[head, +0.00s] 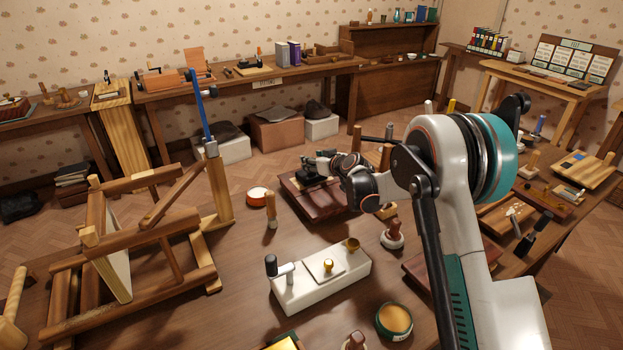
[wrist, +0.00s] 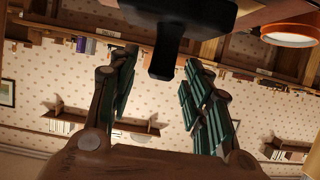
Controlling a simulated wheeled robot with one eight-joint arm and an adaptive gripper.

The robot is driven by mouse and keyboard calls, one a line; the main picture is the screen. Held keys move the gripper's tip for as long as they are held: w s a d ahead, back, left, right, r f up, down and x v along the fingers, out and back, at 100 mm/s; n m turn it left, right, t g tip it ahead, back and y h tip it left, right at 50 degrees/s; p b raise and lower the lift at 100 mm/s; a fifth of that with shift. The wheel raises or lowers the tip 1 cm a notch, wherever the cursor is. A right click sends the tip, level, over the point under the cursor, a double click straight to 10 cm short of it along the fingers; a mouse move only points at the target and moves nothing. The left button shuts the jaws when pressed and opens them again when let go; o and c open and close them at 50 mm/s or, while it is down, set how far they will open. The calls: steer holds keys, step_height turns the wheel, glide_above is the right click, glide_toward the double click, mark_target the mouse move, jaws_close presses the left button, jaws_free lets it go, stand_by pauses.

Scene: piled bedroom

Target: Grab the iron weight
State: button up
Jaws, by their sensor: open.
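A black object that looks like the iron weight (head: 312,183) sits on a brown leather-like slab (head: 330,205) near the middle of the table. In the wrist view, which appears upside down, the weight (wrist: 180,12) is a dark block with a narrower knob at the top edge. My gripper (head: 326,162) is at the weight, partly overlapping it in the head view. In the wrist view my gripper (wrist: 160,64) has its two green-padded fingers spread, with the knob showing between their tips. I cannot tell whether they touch it. Nothing is held.
An orange-rimmed round tin (head: 257,196) and a wooden-handled stamp (head: 271,217) stand left of the slab. A white box-like device (head: 320,280) is in front. A wooden frame press (head: 130,250) fills the left. Tools crowd the right side.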

jaws_close()
steer(key=shift+w+r, duration=0.1)
stand_by(0.3)
